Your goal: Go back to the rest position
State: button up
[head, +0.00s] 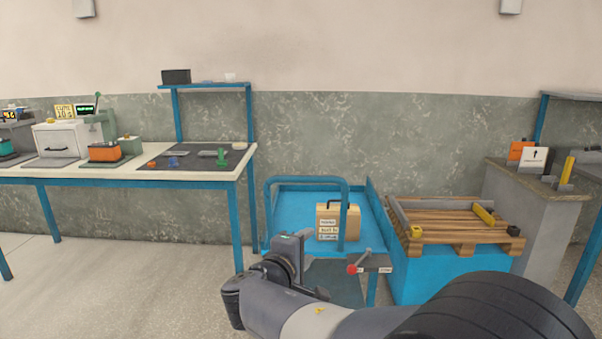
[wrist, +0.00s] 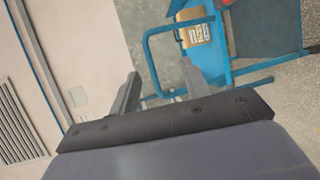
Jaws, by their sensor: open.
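My gripper (head: 298,243) shows in the lower middle of the head view, at the end of my arm, in front of the blue cart. In the wrist view my gripper (wrist: 159,76) has its two grey fingers spread apart with nothing between them. The blue rail of the cart shows behind the fingers there. The gripper appears clear of everything around it.
The blue cart (head: 293,208) carries a tan case (head: 326,222) with labels. A wooden pallet (head: 440,220) on a blue base stands to its right, beside a grey counter (head: 512,205). A workbench (head: 190,176) with tools stands left. The floor at front left is clear.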

jog(key=v, duration=1)
jog(key=shift+d, duration=0.15)
